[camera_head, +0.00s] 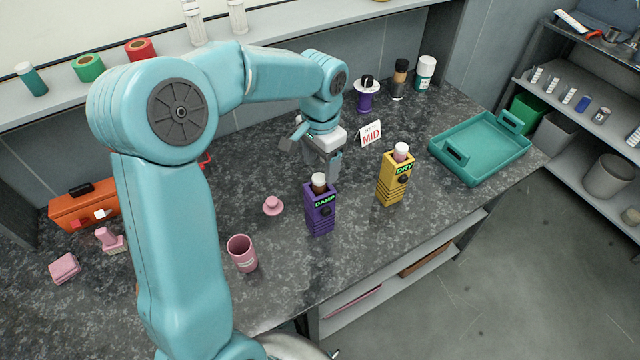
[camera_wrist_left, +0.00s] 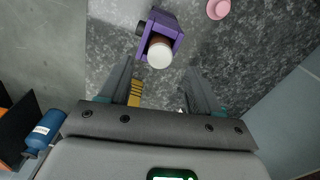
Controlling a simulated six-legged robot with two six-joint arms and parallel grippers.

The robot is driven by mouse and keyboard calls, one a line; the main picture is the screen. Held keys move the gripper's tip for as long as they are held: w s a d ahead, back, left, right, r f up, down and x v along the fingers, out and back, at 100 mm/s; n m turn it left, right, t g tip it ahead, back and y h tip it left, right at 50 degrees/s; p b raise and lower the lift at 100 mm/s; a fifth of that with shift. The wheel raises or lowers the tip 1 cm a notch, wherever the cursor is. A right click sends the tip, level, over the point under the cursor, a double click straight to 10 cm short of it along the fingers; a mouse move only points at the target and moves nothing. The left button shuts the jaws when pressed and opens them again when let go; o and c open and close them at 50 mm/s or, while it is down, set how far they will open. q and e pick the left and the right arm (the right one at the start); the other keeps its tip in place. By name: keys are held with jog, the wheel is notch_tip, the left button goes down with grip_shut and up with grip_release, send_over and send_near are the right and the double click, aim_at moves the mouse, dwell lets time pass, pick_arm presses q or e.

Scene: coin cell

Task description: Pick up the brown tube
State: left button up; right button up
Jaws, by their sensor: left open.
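The brown tube (camera_head: 319,188) has a white cap and stands upright in the purple holder (camera_head: 320,215) labelled DAMP. Only its top shows above the holder. In the left wrist view the white cap of the brown tube (camera_wrist_left: 159,54) and the purple holder (camera_wrist_left: 160,24) lie just beyond the fingertips. My left gripper (camera_head: 325,172) is open and empty, pointing down behind the tube; it also shows in the left wrist view (camera_wrist_left: 160,68). My right gripper is not in view.
A MID card (camera_head: 370,134) is behind. A pink cup (camera_head: 242,253) and pink lid (camera_head: 272,205) are at left. A teal tray (camera_head: 482,145) lies at the right.

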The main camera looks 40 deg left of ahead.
aim_at(319, 177)
pick_arm(q)
jog(key=f, duration=0.4)
jog(key=shift+s+f+p, duration=0.2)
jog(key=shift+s+p, duration=0.1)
jog(key=shift+w+f, duration=0.15)
jog(key=shift+d, duration=0.1)
jog(key=shift+c, duration=0.9)
jog(key=shift+s+r, duration=0.2)
jog(key=shift+s, duration=0.05)
jog(key=c, duration=0.9)
jog(key=shift+w+f, duration=0.1)
jog(key=shift+c, duration=0.2)
